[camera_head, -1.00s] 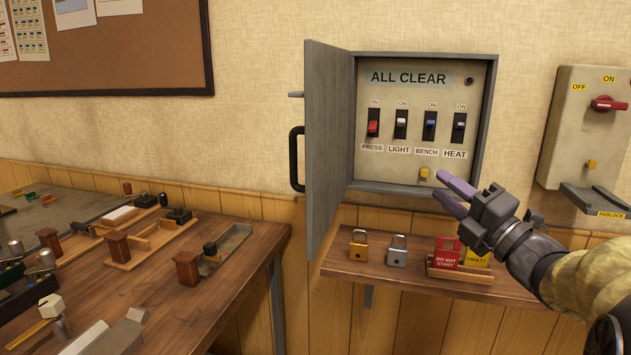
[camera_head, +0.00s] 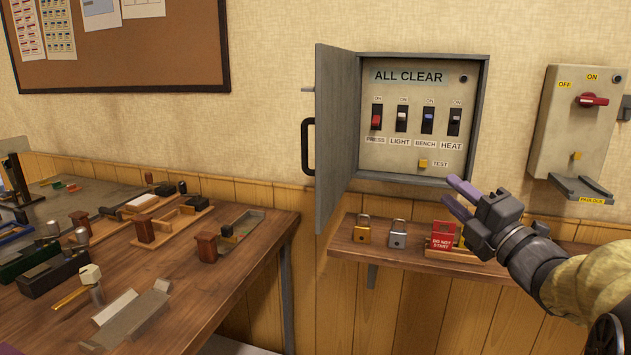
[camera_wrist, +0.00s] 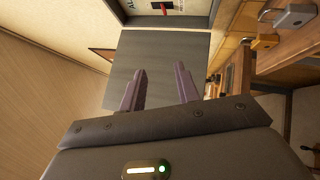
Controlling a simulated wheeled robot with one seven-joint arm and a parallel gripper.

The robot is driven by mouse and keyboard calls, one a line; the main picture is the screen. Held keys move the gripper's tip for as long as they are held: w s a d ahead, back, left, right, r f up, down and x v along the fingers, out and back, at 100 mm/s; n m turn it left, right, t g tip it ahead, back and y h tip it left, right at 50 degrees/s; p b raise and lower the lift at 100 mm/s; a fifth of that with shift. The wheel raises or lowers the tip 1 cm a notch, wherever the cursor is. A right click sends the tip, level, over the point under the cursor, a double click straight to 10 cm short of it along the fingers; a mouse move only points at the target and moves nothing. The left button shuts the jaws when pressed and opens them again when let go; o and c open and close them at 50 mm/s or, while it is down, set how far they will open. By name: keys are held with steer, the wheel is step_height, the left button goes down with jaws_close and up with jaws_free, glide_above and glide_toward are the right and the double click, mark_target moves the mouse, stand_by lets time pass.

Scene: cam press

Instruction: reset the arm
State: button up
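My gripper (camera_head: 462,198) is at the right of the head view, in front of the small wall shelf and below the open switch box (camera_head: 415,170). Its two purple fingers point up and left. In the wrist view my gripper (camera_wrist: 160,88) has its fingers apart with nothing between them, and the grey box door (camera_wrist: 165,60) is beyond them. It touches nothing that I can see.
The box door (camera_head: 338,140) stands open to the left. A brass padlock (camera_head: 363,232), a grey padlock (camera_head: 397,238) and a red tag (camera_head: 442,236) are on the shelf. A red-handled switch unit (camera_head: 570,130) is at right. A cluttered bench (camera_head: 190,300) fills the left.

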step_height(320, 180, down, 18)
steer(key=w+m+g+h, duration=0.1)
steer(key=m+g+h, duration=0.4)
steer(key=m+h, duration=0.8)
steer(key=s+a+f+m+g+y, duration=0.2)
steer(key=s+a+f+m+g, duration=0.35)
steer(key=s+f, duration=0.35)
steer(key=s+a+f+m+g+y, duration=0.2)
steer(key=s+a+f+m+g, duration=0.2)
steer(key=s+f+m+g, duration=0.3)
step_height(320, 180, up, 27)
steer(key=s+p, duration=0.1)
steer(key=p, duration=2.7)
steer(key=shift+s+d+r+t+p, duration=0.25)
steer(key=shift+s+t+p, duration=0.1)
steer(key=shift+t, duration=0.1)
steer(key=shift+f, duration=0.1)
